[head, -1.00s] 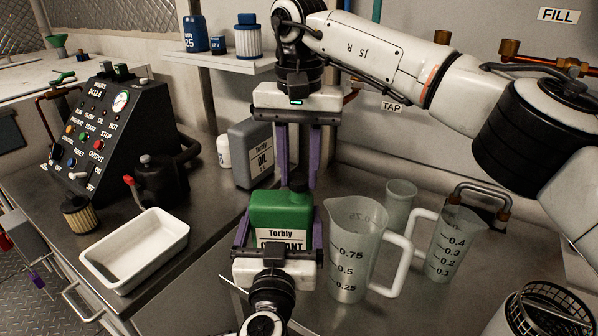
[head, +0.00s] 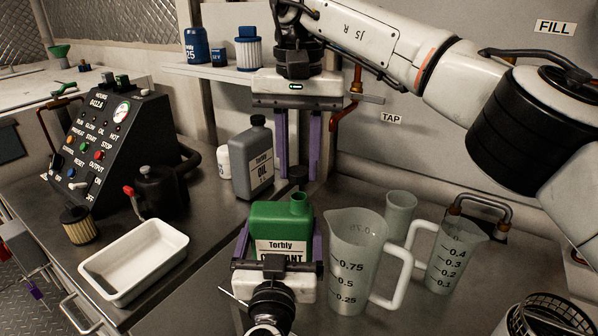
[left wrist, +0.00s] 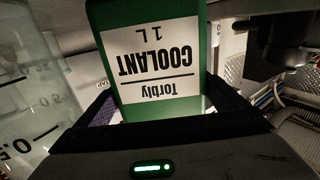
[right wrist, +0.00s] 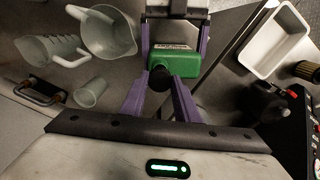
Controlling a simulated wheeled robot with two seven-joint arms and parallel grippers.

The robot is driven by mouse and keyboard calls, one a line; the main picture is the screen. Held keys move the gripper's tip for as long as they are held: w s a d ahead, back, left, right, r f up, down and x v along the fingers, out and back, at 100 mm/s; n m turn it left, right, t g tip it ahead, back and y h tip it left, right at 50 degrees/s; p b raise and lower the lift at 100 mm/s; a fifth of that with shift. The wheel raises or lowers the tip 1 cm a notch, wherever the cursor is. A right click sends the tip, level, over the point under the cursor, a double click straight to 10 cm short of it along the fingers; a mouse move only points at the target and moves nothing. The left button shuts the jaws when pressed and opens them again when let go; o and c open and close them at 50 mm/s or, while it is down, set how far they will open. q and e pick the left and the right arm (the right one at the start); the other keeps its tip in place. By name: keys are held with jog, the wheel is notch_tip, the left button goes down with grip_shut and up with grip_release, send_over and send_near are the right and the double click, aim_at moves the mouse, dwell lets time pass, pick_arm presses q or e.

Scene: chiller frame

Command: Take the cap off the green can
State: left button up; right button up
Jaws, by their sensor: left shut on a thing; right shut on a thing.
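The green can (head: 270,217), labelled Torbly Coolant, stands upright with its green neck (head: 301,201) bare in the head view. My left gripper (head: 279,243) is shut on the can's sides from the front. The label fills the left wrist view, where the can (left wrist: 150,60) appears upside down. My right gripper (head: 298,173) points down, above and behind the can. It is shut on the dark cap (head: 298,174), held apart from the neck. The cap also shows between the purple fingers in the right wrist view (right wrist: 160,78).
A grey oil bottle (head: 252,165) stands left of my right gripper. A large measuring jug (head: 352,262) is close to the can's right, with a smaller jug (head: 452,262) and a cup (head: 399,213) beyond. A white tray (head: 135,262) lies left.

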pick_arm(q)
jog(key=o, duration=1.8)
